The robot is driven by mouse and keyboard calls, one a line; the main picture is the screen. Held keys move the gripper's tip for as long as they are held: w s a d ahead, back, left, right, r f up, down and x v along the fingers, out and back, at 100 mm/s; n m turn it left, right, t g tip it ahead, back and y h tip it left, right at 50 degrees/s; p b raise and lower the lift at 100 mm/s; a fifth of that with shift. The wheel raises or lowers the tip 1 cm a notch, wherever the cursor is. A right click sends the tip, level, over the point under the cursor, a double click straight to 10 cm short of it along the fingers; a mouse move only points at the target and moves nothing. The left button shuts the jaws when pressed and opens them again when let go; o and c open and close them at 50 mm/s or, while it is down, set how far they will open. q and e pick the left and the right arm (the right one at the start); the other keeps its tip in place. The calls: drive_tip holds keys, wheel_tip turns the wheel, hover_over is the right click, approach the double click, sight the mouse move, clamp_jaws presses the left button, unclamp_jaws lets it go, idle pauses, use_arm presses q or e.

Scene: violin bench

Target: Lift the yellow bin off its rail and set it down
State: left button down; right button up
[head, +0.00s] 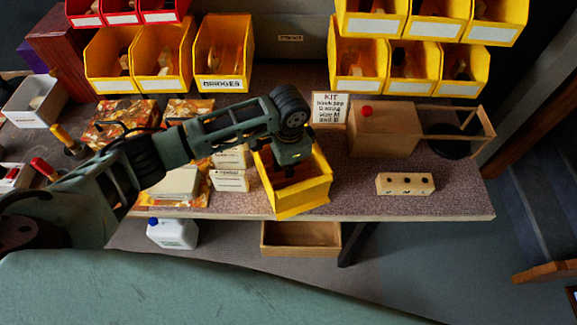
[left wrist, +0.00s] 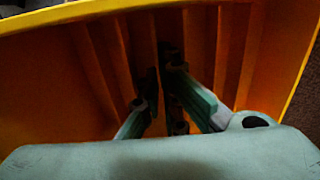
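A yellow bin (head: 303,199) is at the front edge of the bench, below a bare stretch of the back rail (head: 290,48). It looks slightly turned; I cannot tell whether its base rests fully on the bench. My left gripper (head: 291,170) reaches down into the bin from above, near its back. In the left wrist view the bin's ribbed inner wall (left wrist: 60,80) fills most of the picture. The left fingers (left wrist: 165,92) are close together inside the bin, with a dark gap between them; their tips are unclear. My right gripper is not in view.
Other yellow bins hang behind, one labelled BRIDGES (head: 222,55). Small cartons (head: 230,170) stand just left of the bin. A wooden box (head: 382,130) and a drilled block (head: 405,184) are to the right. An open wooden crate (head: 300,249) is below the bench edge.

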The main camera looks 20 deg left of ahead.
use_arm(q)
drive_tip(key=shift+f, duration=0.1)
drive_tip(key=c, duration=1.9)
unclamp_jaws()
drive_tip(key=shift+o, duration=0.2)
